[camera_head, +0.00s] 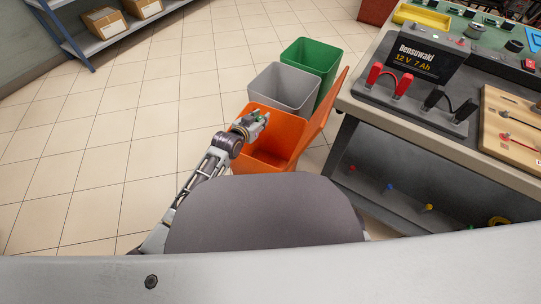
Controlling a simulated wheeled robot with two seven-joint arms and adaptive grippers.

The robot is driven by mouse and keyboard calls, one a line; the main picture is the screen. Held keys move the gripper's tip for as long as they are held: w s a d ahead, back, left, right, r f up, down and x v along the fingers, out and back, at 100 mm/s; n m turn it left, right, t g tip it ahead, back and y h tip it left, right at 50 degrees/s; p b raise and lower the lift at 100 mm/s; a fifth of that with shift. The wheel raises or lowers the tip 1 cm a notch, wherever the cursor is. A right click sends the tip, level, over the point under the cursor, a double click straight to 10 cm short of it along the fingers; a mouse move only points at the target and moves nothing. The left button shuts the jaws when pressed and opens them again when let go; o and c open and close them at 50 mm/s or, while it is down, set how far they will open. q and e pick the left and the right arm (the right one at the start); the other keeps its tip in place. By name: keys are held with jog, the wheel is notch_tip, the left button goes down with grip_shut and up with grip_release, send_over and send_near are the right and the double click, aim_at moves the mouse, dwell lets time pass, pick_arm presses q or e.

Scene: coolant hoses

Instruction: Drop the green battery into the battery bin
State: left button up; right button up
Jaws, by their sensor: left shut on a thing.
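My left gripper (258,120) is over the opening of the orange bin (292,153), near its upper left rim. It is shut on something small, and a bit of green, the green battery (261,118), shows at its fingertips. The fingers hide most of the battery. How high the gripper is above the rim is hard to tell. The orange bin stands on the floor with an orange panel, like an open lid, tilted up at its right. No label shows on any bin. My right gripper is not in view.
A grey bin (263,88) and a green bin (294,55) stand behind the orange one. A workbench (352,112) at the right carries a black 12 V battery (413,58) and cables. A shelf with boxes (105,22) is far left. The tiled floor at left is clear.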

pick_arm(q)
jog(key=o, duration=1.2)
jog(key=shift+c, duration=0.2)
jog(key=shift+s+a, duration=0.1)
jog(key=shift+s+a+r, duration=0.2)
jog(key=shift+s, duration=0.15)
jog(key=v, duration=1.1)
jog(key=shift+f, duration=0.1)
